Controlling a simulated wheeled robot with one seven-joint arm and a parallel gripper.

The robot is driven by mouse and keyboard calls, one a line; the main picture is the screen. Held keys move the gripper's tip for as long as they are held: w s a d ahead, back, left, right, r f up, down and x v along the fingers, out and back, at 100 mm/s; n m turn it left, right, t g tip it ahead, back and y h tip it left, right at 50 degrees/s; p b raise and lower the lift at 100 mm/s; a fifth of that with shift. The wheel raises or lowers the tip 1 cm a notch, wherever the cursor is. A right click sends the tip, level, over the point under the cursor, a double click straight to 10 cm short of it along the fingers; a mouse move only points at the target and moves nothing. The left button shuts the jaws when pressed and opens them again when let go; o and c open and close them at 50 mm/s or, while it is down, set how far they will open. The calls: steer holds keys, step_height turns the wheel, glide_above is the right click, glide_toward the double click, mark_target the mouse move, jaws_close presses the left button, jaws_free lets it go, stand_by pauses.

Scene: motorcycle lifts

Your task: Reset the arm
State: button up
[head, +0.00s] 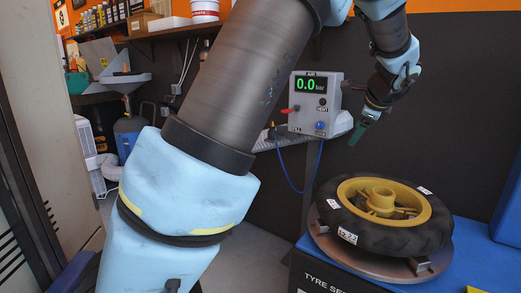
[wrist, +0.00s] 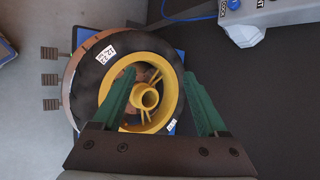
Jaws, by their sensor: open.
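My gripper (head: 359,131) hangs at the end of my arm in the head view, above and beside the wheel, clear of it. In the wrist view my gripper (wrist: 165,105) shows two green fingers spread apart with nothing between them touching. A black tyre on a yellow rim (head: 382,200) lies flat on a round turntable on the blue machine. My large arm links cover much of the left and middle of the head view.
A grey box with a green 0.0 display (head: 311,84) stands on a shelf behind the wheel, with a blue hose hanging. The blue machine (head: 480,262) reads "TYRE SE". A shelf with bottles and a white bucket (head: 205,10) is at the back.

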steer(key=s+a+f+n+g+p, duration=0.1)
steer(key=a+f+n+g, duration=0.3)
steer(key=a, duration=0.7)
steer(key=s+a+f+n+p, duration=0.1)
steer(key=a+f+n, duration=0.1)
steer(key=a+n, duration=0.65)
steer(key=s+a+f+n+g+p, duration=0.1)
steer(key=s+a+f+n, duration=0.1)
steer(key=s+a+n, duration=0.3)
steer(key=s+a+f+n+g+p, duration=0.1)
steer(key=s+a+n, duration=0.4)
steer(key=s+a, duration=0.5)
steer(key=a+f, duration=0.1)
steer(key=a, duration=0.2)
steer(key=shift+s+a, duration=0.25)
